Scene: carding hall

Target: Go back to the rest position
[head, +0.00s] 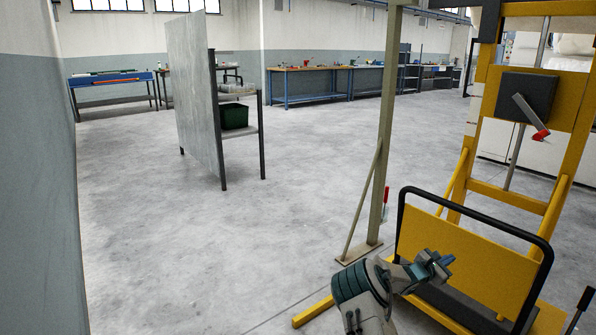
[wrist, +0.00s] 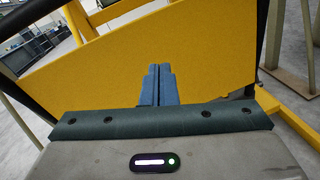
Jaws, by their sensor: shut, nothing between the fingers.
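My gripper (head: 446,262) is at the lower right of the head view, at the end of my grey-green arm. In the wrist view its two blue fingers (wrist: 157,84) are together with nothing between them. The gripper is in front of the yellow panel (head: 465,262) of a lift truck or cart with a black tube handle. The yellow panel (wrist: 140,50) fills much of the wrist view behind the fingers. I cannot tell how far the fingertips are from the panel.
A yellow mast frame (head: 560,160) stands at the right. A grey panel (head: 194,100) with a shelf stands farther back. Workbenches (head: 310,84) line the far wall. The floor in the middle is clear.

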